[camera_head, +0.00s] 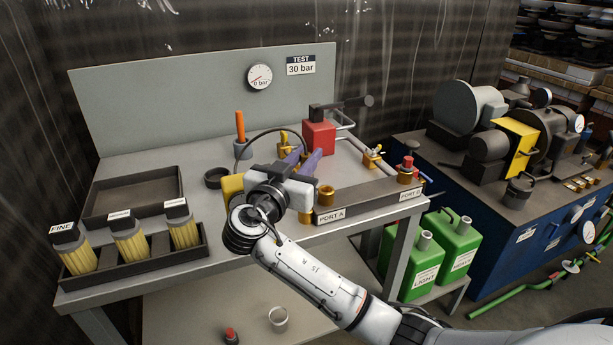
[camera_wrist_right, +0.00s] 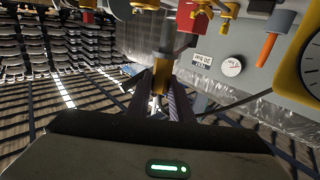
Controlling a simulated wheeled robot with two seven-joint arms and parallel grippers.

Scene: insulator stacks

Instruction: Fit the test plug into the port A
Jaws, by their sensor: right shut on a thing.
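The head view does not show the plug clearly. Port A is a brass fitting (camera_head: 326,196) above its label at the bench's front edge, beside my gripper and apart from the fingertips. Port B (camera_head: 405,176) is to the right, with a red-topped fitting on it. My left gripper is not in view.
A red block (camera_head: 319,136), a yellow-handled valve (camera_head: 372,156) and an orange-handled tool (camera_head: 240,126) stand behind. Green canisters (camera_head: 416,265) stand below right.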

